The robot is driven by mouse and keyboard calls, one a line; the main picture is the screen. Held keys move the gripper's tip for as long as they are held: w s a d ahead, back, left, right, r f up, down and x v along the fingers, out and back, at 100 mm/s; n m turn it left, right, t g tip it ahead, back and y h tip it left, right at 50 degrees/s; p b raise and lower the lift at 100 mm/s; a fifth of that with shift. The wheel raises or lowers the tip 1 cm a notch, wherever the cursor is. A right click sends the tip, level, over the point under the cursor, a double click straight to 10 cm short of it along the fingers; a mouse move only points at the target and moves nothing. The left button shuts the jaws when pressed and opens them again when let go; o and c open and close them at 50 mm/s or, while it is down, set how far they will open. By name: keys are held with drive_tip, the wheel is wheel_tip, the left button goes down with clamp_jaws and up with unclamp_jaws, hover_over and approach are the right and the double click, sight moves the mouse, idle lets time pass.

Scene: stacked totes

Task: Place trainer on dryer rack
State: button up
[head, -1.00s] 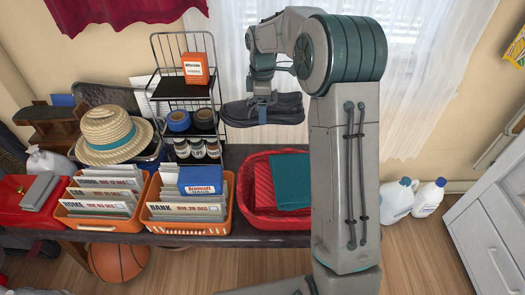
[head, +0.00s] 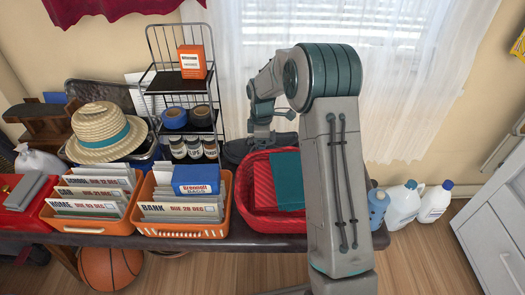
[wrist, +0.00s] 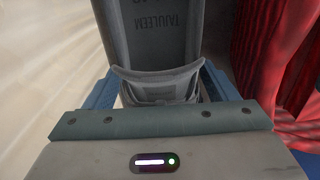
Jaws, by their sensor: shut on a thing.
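The dark grey trainer (head: 236,151) is mostly hidden behind the red basket and my arm in the head view. In the wrist view the trainer (wrist: 150,35) fills the upper middle, with lettering inside it. My gripper (head: 270,140) is shut on the trainer, with blue fingers on both sides of it in the wrist view (wrist: 155,85). The trainer is low, near the back of the bench; I cannot tell whether it touches anything. I cannot make out for certain which thing is the dryer rack.
The red basket (head: 242,218) with folded cloths stands in front of the trainer. A black wire stand (head: 222,100) with jars, tape and an orange box (head: 192,62) is to its left. Bottles (head: 404,203) stand right of my arm.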

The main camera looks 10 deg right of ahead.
drive_tip(key=shift+f, duration=0.7)
drive_tip(key=shift+f, duration=0.1)
drive_tip(key=o, duration=0.8)
drive_tip(key=shift+o, duration=0.2)
